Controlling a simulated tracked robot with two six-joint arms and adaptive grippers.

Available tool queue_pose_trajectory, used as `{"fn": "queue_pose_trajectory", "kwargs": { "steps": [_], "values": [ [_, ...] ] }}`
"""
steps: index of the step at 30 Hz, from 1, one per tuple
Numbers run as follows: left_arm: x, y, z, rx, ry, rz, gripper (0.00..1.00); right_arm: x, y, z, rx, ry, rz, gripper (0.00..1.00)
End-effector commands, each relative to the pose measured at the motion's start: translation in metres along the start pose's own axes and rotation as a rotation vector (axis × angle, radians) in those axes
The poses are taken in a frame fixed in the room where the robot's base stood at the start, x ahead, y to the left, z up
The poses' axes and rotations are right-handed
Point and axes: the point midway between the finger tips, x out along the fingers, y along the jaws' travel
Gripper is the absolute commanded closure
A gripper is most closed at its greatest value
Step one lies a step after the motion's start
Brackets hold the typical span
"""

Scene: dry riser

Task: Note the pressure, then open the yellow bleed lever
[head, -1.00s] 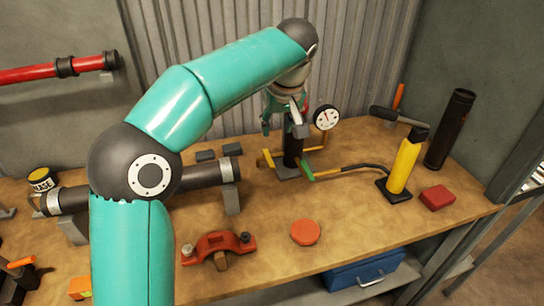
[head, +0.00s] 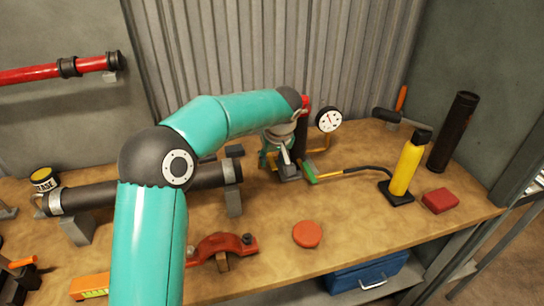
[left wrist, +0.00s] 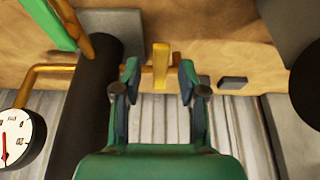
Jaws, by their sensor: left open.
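The yellow bleed lever (left wrist: 160,55) shows in the left wrist view as a short upright bar on a yellow pipe beside the black riser body (left wrist: 88,95). My left gripper (left wrist: 160,72) is open, with one finger on each side of the lever in that view; I see no contact. In the head view my left gripper (head: 272,157) is low at the left of the riser, and it and the wrist hide the lever. The round white pressure gauge (head: 329,119) faces me with a red needle; its figures are too small to read. It also shows partly in the left wrist view (left wrist: 15,140).
A green fitting (head: 309,171) leads by a hose to a yellow pump (head: 406,165) on the right. A black pipe (head: 95,196) lies on supports at left.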

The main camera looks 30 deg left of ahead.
Motion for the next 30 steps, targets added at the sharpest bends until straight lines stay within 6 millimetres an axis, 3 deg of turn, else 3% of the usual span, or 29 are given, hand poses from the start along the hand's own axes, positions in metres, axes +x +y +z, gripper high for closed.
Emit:
{"fn": "queue_pose_trajectory", "kwargs": {
  "steps": [5, 12, 13, 30],
  "values": [
    [-0.0002, 0.0005, 0.0001, 0.000, 0.000, 0.000, 0.58, 0.0000, 0.0000, 0.0000, 0.000, 0.000, 0.000, 0.60],
    [-0.0005, 0.0011, 0.0003, 0.001, 0.000, 0.001, 0.98, 0.0000, 0.0000, 0.0000, 0.000, 0.000, 0.000, 0.60],
    [-0.0005, 0.0011, 0.0003, 0.001, 0.000, 0.001, 1.00, 0.0000, 0.0000, 0.0000, 0.000, 0.000, 0.000, 0.60],
    [0.0019, -0.0081, -0.0040, -0.050, 0.004, -0.020, 1.00, 0.0051, 0.0018, -0.0001, 0.000, 0.000, 0.000, 0.60]
  ]
}}
